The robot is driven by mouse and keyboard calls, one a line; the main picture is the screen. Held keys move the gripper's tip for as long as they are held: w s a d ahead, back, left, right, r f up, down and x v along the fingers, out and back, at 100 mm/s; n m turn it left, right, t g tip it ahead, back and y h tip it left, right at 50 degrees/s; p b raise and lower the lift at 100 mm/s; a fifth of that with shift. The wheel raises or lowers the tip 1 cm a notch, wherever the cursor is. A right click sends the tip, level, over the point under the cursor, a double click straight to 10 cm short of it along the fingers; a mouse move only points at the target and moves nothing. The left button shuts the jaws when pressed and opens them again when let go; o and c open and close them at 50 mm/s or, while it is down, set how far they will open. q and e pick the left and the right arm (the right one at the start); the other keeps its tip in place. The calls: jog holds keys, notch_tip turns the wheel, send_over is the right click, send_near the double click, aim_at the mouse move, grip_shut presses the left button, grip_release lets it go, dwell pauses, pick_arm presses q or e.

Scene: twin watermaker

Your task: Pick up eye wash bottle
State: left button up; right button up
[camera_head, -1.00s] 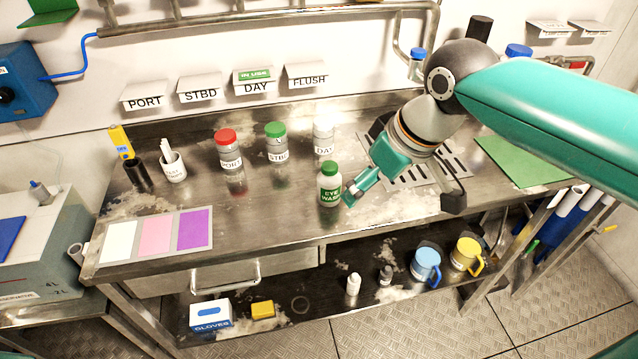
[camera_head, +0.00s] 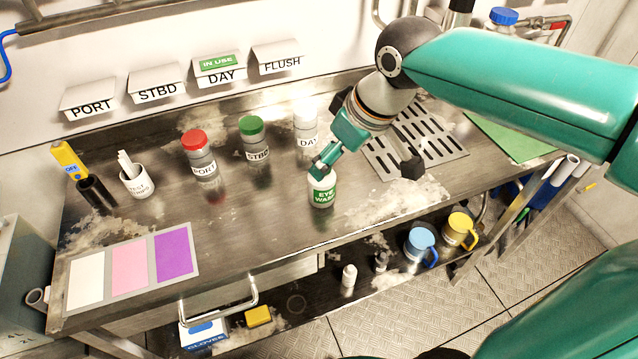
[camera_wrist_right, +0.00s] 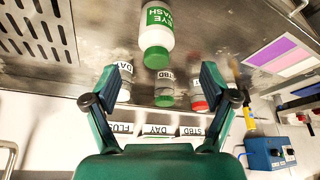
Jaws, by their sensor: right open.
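The eye wash bottle (camera_head: 324,193) is white with a green label and stands upright on the metal bench. In the head view one finger of my right gripper (camera_head: 366,168) covers its cap. The right wrist view shows the bottle (camera_wrist_right: 158,35) upside down, its green cap toward me. There it lies beyond the fingertips of my right gripper (camera_wrist_right: 160,78), in line with the gap between them. The right gripper is open and empty. I cannot tell whether a finger touches the bottle. My left gripper is not in view.
Sample bottles PORT (camera_head: 199,156), STBD (camera_head: 255,138) and DAY (camera_head: 306,130) stand behind the bottle. A drain grate (camera_head: 440,145) is to its right. A colour card (camera_head: 130,270) and a white cup (camera_head: 136,182) are at the left. The bench front is fairly clear.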

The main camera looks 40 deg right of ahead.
aim_at(322, 181)
jog(key=x, duration=0.5)
jog(key=shift+f, duration=0.2)
jog(key=shift+d+x, duration=0.1)
jog(key=shift+x, duration=1.25)
jog(key=shift+d+x, duration=0.15)
jog(key=shift+x, duration=1.2)
jog(key=shift+w, duration=0.1)
jog(key=c, duration=1.4)
jog(key=shift+r, duration=0.1)
